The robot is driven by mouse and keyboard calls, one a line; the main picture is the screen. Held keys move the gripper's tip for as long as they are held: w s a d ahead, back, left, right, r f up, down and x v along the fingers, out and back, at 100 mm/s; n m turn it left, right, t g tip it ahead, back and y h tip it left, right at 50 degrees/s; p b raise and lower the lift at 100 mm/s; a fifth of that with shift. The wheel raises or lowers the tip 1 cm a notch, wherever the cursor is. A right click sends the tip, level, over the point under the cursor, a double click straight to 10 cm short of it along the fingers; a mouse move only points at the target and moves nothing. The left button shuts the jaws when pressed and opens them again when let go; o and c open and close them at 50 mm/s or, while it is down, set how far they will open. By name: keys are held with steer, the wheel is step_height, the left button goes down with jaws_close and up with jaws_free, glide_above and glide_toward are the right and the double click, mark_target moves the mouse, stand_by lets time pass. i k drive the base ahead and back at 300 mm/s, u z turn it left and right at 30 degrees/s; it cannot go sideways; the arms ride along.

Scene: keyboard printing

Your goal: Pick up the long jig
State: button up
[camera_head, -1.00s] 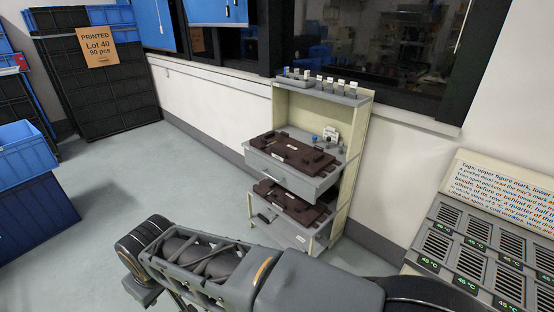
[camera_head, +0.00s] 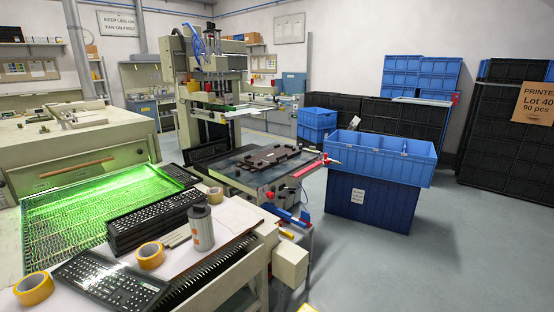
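A dark brown jig plate (camera_head: 272,158) with raised blocks lies flat on the dark table (camera_head: 232,172) of the printing machine, in the middle of the head view. I cannot tell from this frame whether it is the long jig. My gripper and arm are not in this view, so what the gripper holds is hidden.
A bench at the lower left holds a green-lit mesh conveyor (camera_head: 65,215), black keyboards (camera_head: 112,285), tape rolls (camera_head: 150,256) and a grey can (camera_head: 201,228). Blue crates (camera_head: 372,200) stand right of the printing machine (camera_head: 205,85). Floor (camera_head: 450,255) at right is clear.

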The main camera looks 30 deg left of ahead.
mark_target(279, 154)
steer(key=z, duration=0.4)
steer(key=k, duration=0.5)
steer(key=z, duration=0.45)
steer(key=i, duration=0.75)
steer(key=u, duration=0.45)
steer(key=i, duration=2.25)
steer(key=u, duration=0.7)
steer(key=i, duration=2)
steer(key=u, duration=1.4)
steer(key=i, duration=1.25)
steer(key=u, duration=1.55)
steer(key=i, duration=0.55)
steer(key=u, duration=0.2)
